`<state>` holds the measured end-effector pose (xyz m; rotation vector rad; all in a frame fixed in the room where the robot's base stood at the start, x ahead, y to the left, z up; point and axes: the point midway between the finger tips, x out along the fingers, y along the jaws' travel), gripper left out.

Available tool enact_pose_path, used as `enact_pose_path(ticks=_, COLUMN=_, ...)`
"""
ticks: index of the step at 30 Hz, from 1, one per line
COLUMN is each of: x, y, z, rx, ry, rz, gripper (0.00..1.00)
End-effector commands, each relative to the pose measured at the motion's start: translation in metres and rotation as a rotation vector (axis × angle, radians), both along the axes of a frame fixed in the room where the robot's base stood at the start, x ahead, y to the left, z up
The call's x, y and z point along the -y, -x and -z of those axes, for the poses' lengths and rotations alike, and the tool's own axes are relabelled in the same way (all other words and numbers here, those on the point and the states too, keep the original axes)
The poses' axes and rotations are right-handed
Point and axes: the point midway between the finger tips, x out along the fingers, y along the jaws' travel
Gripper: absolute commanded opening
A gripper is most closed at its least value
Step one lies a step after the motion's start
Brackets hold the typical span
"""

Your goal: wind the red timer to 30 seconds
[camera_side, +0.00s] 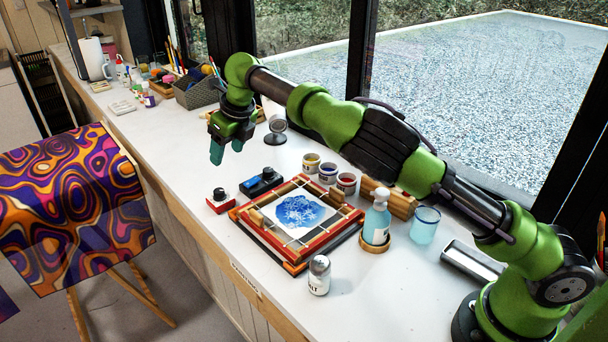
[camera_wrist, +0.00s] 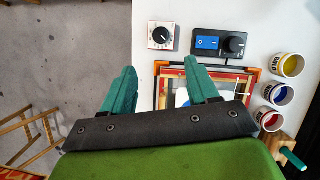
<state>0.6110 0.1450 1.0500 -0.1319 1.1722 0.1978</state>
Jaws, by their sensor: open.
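The red timer (camera_side: 220,201) is a small red box with a black knob on top, standing on the white counter near its front edge. In the wrist view the timer (camera_wrist: 161,36) shows a pale dial face with a dark round knob at its middle; the dial marks are too small to read. My gripper (camera_side: 229,152) has green fingers and hangs above the counter, well above the timer and apart from it. In the wrist view my gripper (camera_wrist: 157,78) has its two fingers spread wide with nothing between them. The timer lies beyond the fingertips there.
A black control box (camera_side: 262,182) with a blue switch and knob stands right beside the timer. A wooden frame (camera_side: 340,235) with blue-painted silk, paint cups (camera_side: 328,172), a spray bottle (camera_side: 377,218) and a salt shaker (camera_side: 319,275) are nearby. The counter left of the timer is clear.

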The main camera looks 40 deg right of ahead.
Motion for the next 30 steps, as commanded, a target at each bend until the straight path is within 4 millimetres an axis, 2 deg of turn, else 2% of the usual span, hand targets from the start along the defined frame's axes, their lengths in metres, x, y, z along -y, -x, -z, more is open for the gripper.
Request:
enact_pose_path(ticks=3, x=0.001, y=0.006, z=-0.014, rx=0.001, ry=0.0, rz=0.0, gripper=0.59)
enact_pose_path(ticks=6, x=0.002, y=0.008, z=-0.02, rx=-0.001, ry=0.001, rz=0.001, gripper=0.59)
enact_pose_path(ticks=17, x=0.004, y=0.009, z=-0.022, rx=-0.001, ry=0.001, rz=0.003, gripper=0.59)
enact_pose_path(ticks=21, x=0.028, y=0.003, z=-0.02, rx=-0.011, ry=-0.027, rz=0.042, gripper=0.59)
enact_pose_path(ticks=23, x=0.029, y=0.001, z=-0.013, rx=-0.027, ry=-0.093, rz=0.052, gripper=0.59)
enact_pose_path(ticks=26, x=0.012, y=-0.021, z=-0.015, rx=0.035, ry=-0.328, rz=0.111, gripper=0.59)
enact_pose_path(ticks=29, x=-0.007, y=-0.057, z=-0.041, rx=0.165, ry=-0.636, rz=0.236, gripper=0.59)
enact_pose_path(ticks=30, x=-0.01, y=-0.071, z=-0.055, rx=0.217, ry=-0.753, rz=0.3, gripper=0.59)
